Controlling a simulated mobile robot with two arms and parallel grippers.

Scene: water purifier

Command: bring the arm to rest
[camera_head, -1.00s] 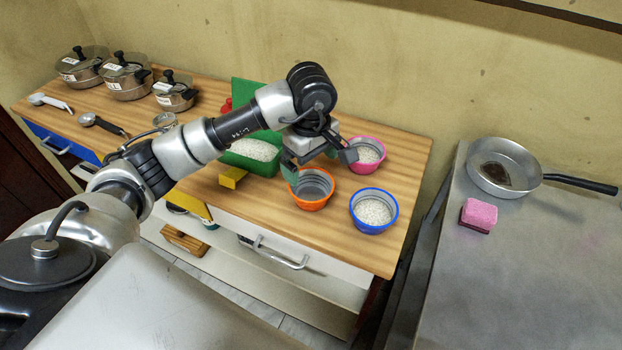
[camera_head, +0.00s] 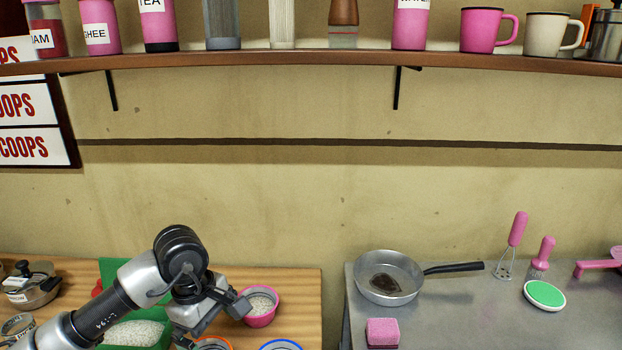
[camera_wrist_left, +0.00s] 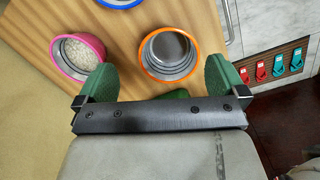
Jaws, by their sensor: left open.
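My left gripper (camera_head: 213,325) is open and empty. It hovers over the wooden counter, close to the bowls, with its arm coming in from the lower left. In the left wrist view its two green finger pads (camera_wrist_left: 102,82) stand wide apart. The orange-rimmed bowl (camera_wrist_left: 170,68) looks empty and shows beyond and between the fingers. The pink bowl (camera_head: 261,312) holds white grains and stands beside the gripper in the head view. The blue-rimmed bowl (camera_head: 281,345) is cut off by the bottom edge. My right gripper is out of view.
A green tray of white grains (camera_head: 135,333) lies beside my arm. A metal pan (camera_head: 390,278), a pink sponge (camera_head: 382,332) and pink-handled utensils are on the grey table (camera_head: 455,325) at right. A shelf (camera_head: 300,62) with jars and mugs crosses the wall above.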

